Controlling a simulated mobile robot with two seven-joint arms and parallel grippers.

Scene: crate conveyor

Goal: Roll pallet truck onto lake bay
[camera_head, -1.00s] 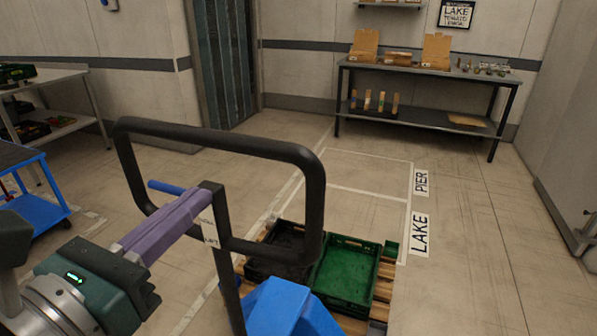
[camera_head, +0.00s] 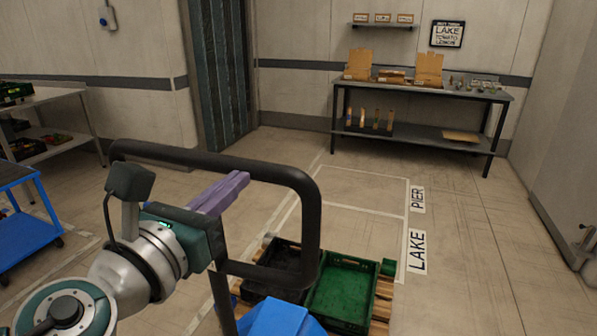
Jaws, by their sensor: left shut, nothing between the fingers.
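The pallet truck shows its black loop handle (camera_head: 311,218) in the foreground and part of its blue body (camera_head: 280,318) at the bottom. Its wooden pallet (camera_head: 383,300) carries a black crate (camera_head: 268,266) and a green crate (camera_head: 343,292). The pallet lies at the near part of the white-outlined bay (camera_head: 362,192), beside the floor labels LAKE (camera_head: 417,251) and PIER (camera_head: 418,198). My left gripper (camera_head: 232,185) is shut and empty, its purple fingers reaching across the handle loop in the picture. Whether they touch the handle I cannot tell. My right gripper is out of view.
A workbench (camera_head: 425,89) with cardboard boxes stands at the back wall, under a LAKE sign (camera_head: 447,33). A blue cart (camera_head: 25,225) and a table (camera_head: 50,97) stand at left. The floor ahead inside the outline is clear.

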